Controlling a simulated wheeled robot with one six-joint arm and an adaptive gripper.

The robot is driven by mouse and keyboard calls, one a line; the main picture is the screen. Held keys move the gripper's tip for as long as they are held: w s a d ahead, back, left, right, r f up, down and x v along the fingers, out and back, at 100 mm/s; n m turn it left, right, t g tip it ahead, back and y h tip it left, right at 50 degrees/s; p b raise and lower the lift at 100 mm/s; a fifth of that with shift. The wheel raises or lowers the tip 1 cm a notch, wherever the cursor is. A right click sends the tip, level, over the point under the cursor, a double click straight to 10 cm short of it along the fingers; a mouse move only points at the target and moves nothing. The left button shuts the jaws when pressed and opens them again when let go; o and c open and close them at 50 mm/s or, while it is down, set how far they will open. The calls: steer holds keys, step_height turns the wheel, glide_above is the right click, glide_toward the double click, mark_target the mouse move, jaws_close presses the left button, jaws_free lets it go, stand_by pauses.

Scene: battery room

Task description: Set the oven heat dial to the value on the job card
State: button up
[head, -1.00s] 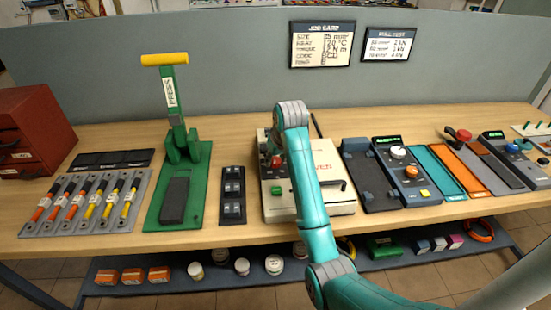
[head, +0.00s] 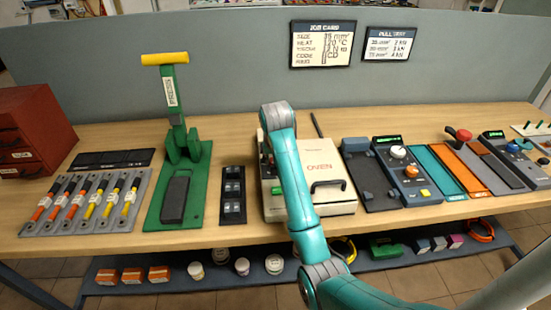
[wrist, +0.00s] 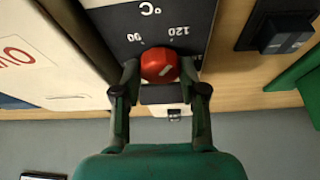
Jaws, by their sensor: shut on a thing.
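The oven (head: 322,162) is a cream box with a dark handle on the bench, partly behind my arm. In the wrist view its lid (wrist: 45,65) is at left, beside a dark panel marked °C, 90 and 120, seen upside down. The red heat dial (wrist: 158,62) with a white mark sits on that panel. My gripper (wrist: 160,74) has its fingers on both sides of the dial, shut on it. I cannot tell the exact value set. The job card (head: 322,44) hangs on the grey partition; its heat line reads 120 °C in the earlier view. The dial and fingers are hidden in the head view.
A green press (head: 180,170) and a small black switch block (head: 232,195) stand left of the oven. A control unit (head: 408,170) with knobs is to its right. A pull test card (head: 389,44) hangs beside the job card. The bench behind the oven is mostly clear.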

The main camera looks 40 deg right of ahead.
steer(key=o, duration=1.1)
steer(key=shift+o, duration=0.2)
